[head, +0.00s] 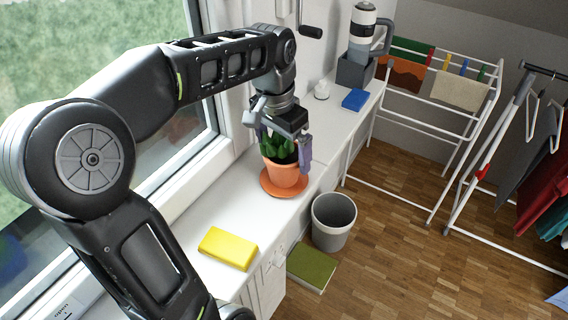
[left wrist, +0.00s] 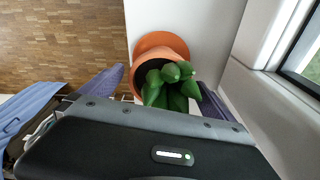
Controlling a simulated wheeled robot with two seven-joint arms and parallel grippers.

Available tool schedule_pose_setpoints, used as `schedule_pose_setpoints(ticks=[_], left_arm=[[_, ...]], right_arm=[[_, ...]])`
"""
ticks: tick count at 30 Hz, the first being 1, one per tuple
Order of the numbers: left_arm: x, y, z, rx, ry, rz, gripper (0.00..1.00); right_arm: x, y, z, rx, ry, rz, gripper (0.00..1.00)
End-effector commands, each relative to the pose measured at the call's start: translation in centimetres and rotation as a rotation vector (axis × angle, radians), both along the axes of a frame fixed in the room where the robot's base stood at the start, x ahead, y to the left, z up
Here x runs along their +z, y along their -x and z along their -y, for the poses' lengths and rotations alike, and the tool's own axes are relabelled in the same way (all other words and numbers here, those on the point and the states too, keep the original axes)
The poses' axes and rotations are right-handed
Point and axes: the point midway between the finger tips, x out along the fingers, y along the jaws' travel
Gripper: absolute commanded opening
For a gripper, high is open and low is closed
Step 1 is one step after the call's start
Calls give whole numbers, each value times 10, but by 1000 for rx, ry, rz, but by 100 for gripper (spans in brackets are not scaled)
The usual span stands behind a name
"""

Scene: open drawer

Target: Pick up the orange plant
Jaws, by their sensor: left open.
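The orange plant is an orange pot (head: 284,174) with green leaves (head: 275,146), upright on an orange saucer (head: 271,184) on the white counter. In the left wrist view the leaves (left wrist: 170,84), the pot rim (left wrist: 148,62) and the saucer (left wrist: 163,40) show just beyond my gripper. My left gripper (head: 284,148) is open and points down at the plant from above. Its purple-grey fingers stand on either side of the pot, one at each side in the left wrist view (left wrist: 157,88). I cannot tell whether they touch it. My right gripper is not in view.
A yellow block (head: 228,249) lies nearer on the counter (head: 190,206). The window frame (head: 172,202) runs close along the left. A grey bin (head: 333,222) stands on the floor.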

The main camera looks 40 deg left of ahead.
Motion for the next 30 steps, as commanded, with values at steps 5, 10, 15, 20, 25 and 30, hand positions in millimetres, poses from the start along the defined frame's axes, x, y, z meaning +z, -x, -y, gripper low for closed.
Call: schedule_pose_setpoints(ticks=[5,10,15,20,25,30], left_arm=[[-23,-2,0,1,1,-2,100],[-26,-3,0,1,0,1,100],[-26,-3,0,1,0,0,100],[-26,-3,0,1,0,0,100],[-26,-3,0,0,0,0,98],[-26,-3,0,0,0,0,84]], right_arm=[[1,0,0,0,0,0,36],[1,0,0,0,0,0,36],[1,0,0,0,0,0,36],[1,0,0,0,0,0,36],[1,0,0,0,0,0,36],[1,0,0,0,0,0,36]])
